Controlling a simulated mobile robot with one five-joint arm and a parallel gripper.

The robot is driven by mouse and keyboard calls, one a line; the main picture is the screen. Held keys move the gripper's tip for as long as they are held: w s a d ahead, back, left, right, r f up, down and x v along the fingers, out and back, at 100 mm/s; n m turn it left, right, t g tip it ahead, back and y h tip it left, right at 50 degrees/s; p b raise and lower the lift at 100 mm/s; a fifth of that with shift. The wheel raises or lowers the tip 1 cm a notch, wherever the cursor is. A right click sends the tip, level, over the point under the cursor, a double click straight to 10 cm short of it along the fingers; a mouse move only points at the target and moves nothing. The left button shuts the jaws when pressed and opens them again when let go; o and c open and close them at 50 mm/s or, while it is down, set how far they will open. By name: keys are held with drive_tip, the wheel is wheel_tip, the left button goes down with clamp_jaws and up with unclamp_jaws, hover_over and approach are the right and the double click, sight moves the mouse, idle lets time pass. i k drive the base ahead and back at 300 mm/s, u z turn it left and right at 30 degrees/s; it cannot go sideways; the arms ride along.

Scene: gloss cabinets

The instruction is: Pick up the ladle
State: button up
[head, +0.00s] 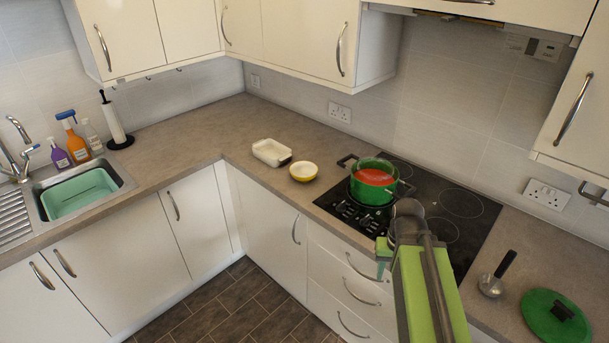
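The ladle (491,284) is on the worktop right of the hob, near the front edge. Its metal bowl is at the lower left, and its black handle slants up to the right. My arm crosses the lower middle of the head view, in front of the hob. A small green part of my gripper (383,256) shows at the arm's left, over the worktop's front edge. It is well left of the ladle and apart from it. The fingertips are not clear enough to show whether they are open or shut.
A green pot (373,185) with red contents stands on the black hob (462,202). A green lid (556,317) lies just right of the ladle. Wall cabinets (312,38) overhang the worktop.

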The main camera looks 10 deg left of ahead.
sight(492, 284)
drive_tip(key=z, duration=1.15)
drive_tip(key=k, duration=0.1)
drive_tip(key=u, duration=2.5)
drive_tip(key=i, duration=0.95)
drive_tip(key=z, duration=1.35)
